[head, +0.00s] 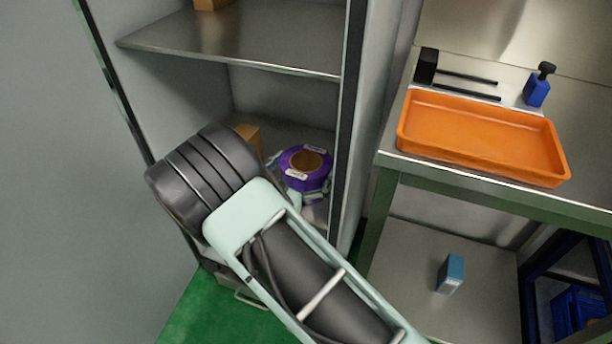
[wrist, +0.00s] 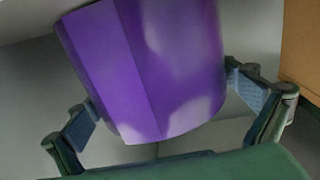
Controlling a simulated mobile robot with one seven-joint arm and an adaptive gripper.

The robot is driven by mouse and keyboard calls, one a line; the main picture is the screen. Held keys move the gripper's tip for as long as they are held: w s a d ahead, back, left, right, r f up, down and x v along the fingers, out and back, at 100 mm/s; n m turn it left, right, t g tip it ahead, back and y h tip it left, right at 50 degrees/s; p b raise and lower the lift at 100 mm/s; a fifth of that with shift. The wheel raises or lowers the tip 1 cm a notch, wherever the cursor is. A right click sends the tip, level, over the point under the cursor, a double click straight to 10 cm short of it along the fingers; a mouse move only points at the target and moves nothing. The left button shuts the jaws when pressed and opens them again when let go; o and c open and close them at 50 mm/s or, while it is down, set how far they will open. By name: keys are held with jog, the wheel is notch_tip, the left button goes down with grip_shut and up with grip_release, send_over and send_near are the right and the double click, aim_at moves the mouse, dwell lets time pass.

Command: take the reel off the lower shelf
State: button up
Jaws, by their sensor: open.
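The purple reel (head: 305,178) with a brown centre and white labels is on the lower shelf (head: 285,130) of the grey cabinet. In the wrist view the reel (wrist: 150,70) fills the middle, tilted in the picture. My gripper (wrist: 170,107) is open, with one finger pad on each side of the reel. The left pad looks close to its side and the right pad is near its edge; I cannot tell whether either touches. In the head view my arm hides part of the lower shelf and most of my gripper.
A cardboard box (head: 249,136) stands left of the reel, close to a finger in the wrist view (wrist: 301,45). The upper shelf (head: 240,40) is above. The cabinet's right wall (head: 350,120) is close. An orange tray (head: 480,135) lies on the bench to the right.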

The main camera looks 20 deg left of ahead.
jog(key=c, duration=1.7)
jog(key=shift+r, duration=0.2)
jog(key=shift+c, duration=0.9)
